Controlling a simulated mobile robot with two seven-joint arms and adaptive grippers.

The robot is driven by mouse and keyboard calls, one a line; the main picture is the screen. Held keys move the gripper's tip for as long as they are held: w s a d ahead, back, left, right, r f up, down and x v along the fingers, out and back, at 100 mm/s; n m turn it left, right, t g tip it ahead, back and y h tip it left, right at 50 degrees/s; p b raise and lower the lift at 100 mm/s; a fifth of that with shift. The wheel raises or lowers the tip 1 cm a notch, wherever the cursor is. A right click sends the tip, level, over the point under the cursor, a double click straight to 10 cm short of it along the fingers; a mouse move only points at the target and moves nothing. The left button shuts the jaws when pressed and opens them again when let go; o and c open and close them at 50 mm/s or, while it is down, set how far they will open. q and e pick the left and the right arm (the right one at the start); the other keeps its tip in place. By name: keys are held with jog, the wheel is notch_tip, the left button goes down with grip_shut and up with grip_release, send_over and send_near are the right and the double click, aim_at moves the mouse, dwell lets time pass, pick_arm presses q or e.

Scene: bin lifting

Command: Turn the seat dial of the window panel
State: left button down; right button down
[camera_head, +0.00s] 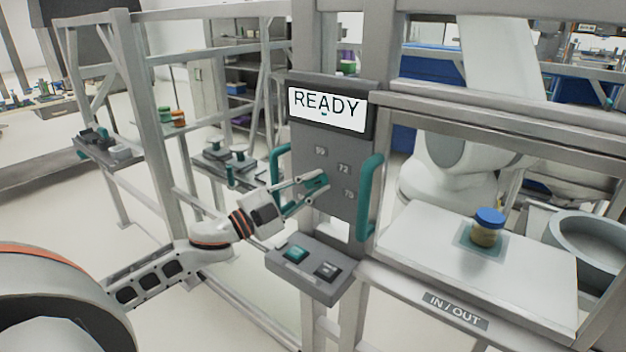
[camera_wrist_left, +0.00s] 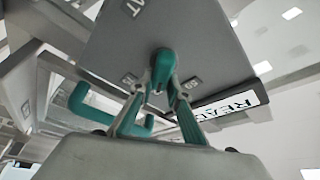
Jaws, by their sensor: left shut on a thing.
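The grey window panel (camera_head: 340,160) stands upright in the middle of the head view. Its teal seat dial (camera_wrist_left: 163,62) shows at the centre of the left wrist view, among small number labels. My left gripper (camera_head: 316,182) reaches the panel from the left and is shut on the dial. In the left wrist view my left gripper (camera_wrist_left: 163,85) has one finger on each side of the dial's lower part. In the head view the fingers cover most of the dial. My right gripper is not in view.
A screen (camera_head: 326,107) above the panel reads READY. Teal handles stand left (camera_head: 278,165) and right (camera_head: 370,198) of the panel. A button box (camera_head: 308,268) juts out below. At right, a blue-lidded jar (camera_head: 487,228) stands on a white IN / OUT shelf (camera_head: 420,245).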

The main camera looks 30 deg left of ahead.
pick_arm(q)
jog(key=m+g, duration=0.1)
jog(key=m, duration=0.4)
jog(key=shift+d+f+g, duration=0.1)
jog(key=shift+f+g, duration=0.1)
jog(key=shift+g, duration=0.2)
jog(key=shift+f+m+g, duration=0.25)
jog(key=shift+m+g, duration=0.45)
jog(key=shift+m, duration=1)
jog(key=c, duration=1.9)
grip_release()
jog(key=shift+v, duration=6)
jog(key=shift+y, duration=0.3)
